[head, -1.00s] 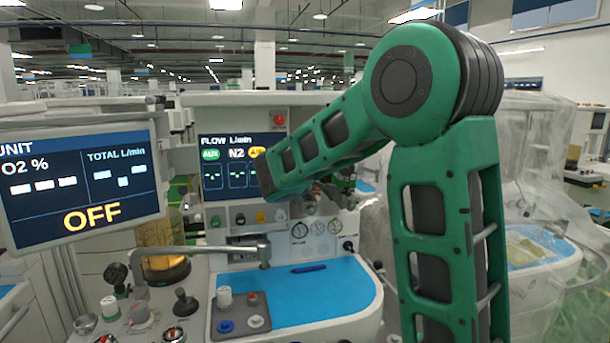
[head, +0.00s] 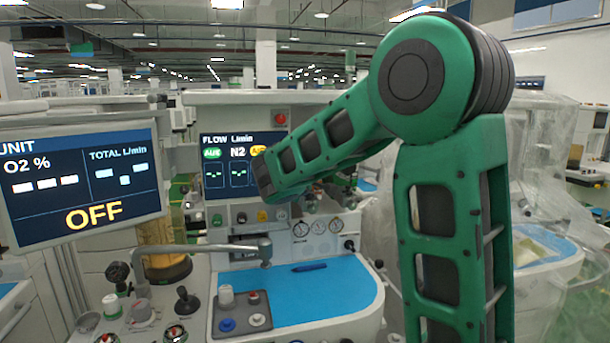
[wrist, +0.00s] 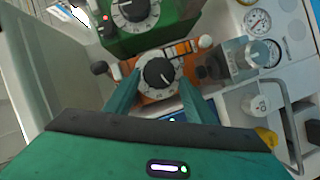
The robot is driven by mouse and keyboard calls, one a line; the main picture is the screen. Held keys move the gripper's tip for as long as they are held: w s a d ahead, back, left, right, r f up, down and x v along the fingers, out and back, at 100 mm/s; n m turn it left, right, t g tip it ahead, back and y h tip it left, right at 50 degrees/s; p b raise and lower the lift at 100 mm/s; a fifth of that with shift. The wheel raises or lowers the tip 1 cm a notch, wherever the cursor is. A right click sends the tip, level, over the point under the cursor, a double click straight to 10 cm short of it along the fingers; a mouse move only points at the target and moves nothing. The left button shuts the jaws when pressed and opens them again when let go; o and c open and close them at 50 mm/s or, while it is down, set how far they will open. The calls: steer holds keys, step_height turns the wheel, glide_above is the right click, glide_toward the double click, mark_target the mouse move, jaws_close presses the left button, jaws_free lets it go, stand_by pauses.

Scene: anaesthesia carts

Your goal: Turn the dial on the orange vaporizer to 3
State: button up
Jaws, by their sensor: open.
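In the wrist view, the orange vaporizer (wrist: 150,96) sits below a green vaporizer (wrist: 160,34). Its round dial (wrist: 159,73) has a pale scale ring and a dark centre with a white mark; the numbers are too small to read. My gripper (wrist: 158,86) is open, with one green finger on each side of the dial's lower part. I cannot tell whether the fingers touch it. In the head view, my arm hides the gripper and the orange vaporizer.
The green vaporizer's own dial (wrist: 132,9) is close above. A clear-grey block (wrist: 238,58) and gauges (wrist: 258,20) are to the right. In the head view, a monitor (head: 82,185) reading OFF stands left, and a blue work surface (head: 330,285) holds a pen.

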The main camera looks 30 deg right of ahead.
steer(key=v, duration=0.9)
steer(key=shift+a, duration=0.15)
steer(key=shift+s, duration=0.1)
steer(key=shift+o, duration=1.3)
steer(key=s+d+f+m+t+y, duration=0.2)
steer(key=d+m+t+y, duration=0.3)
steer(key=m, duration=0.1)
steer(key=x, duration=1)
steer(key=shift+w+d+f, duration=0.1)
steer(key=shift+d, duration=0.05)
steer(key=shift+c, duration=0.3)
